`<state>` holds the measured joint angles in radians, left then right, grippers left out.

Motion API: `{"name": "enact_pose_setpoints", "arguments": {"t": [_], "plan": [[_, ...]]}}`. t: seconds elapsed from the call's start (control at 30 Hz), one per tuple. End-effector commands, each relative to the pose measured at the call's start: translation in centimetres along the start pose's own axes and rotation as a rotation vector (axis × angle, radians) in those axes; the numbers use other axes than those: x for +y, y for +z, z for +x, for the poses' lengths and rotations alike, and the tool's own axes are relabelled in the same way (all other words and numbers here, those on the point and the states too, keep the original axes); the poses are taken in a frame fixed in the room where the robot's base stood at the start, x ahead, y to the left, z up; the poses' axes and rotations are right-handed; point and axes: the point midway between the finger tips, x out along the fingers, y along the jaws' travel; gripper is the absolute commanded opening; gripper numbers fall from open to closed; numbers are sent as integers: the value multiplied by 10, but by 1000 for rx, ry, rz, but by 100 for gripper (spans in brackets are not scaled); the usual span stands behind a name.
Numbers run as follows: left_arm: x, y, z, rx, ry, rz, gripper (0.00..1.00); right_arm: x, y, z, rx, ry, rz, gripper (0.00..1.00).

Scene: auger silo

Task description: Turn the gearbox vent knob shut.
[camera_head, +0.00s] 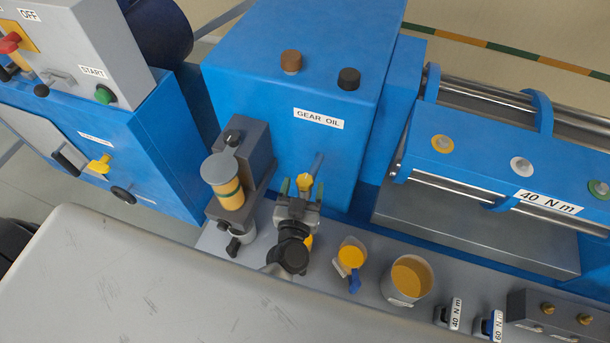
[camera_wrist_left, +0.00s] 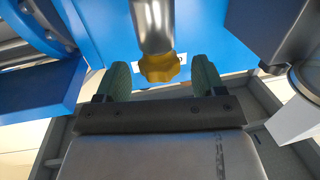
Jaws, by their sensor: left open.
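A yellow lobed knob (camera_head: 304,182) sits at the end of a short metal pipe (camera_head: 318,162) on the front of the blue gearbox (camera_head: 265,110) labelled GEAR OIL. No label at the knob calls it the vent. My left gripper (camera_head: 302,188) is open at the knob, with one green fingertip on each side. In the left wrist view the yellow knob (camera_wrist_left: 160,68) shows between the spread fingers (camera_wrist_left: 163,80), with gaps on both sides. I cannot tell how far the knob is turned. My right gripper is not in view.
A grey bracket with a lidded yellow-filled cup (camera_head: 226,187) stands close left of my gripper. A yellow scoop (camera_head: 351,257), an orange-filled tub (camera_head: 407,279) and two tagged tools (camera_head: 448,312) are on the grey shelf to the right. Brown (camera_head: 291,61) and black (camera_head: 349,78) caps top the gearbox.

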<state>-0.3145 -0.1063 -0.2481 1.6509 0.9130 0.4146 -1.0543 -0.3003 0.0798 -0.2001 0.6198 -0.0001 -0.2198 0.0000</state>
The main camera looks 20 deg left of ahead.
Motion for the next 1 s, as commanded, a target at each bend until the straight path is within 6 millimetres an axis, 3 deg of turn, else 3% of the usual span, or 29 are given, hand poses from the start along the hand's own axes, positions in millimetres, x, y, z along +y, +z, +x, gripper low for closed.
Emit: {"name": "enact_pose_setpoints", "arguments": {"t": [0.2,0.53,0.83,1.0], "plan": [[0,0,21,0,1,1,69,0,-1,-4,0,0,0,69],[0,1,24,-1,1,1,68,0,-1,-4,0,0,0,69],[0,1,24,-1,0,1,22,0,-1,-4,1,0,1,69],[0,0,24,0,7,1,20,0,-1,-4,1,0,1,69]]}}
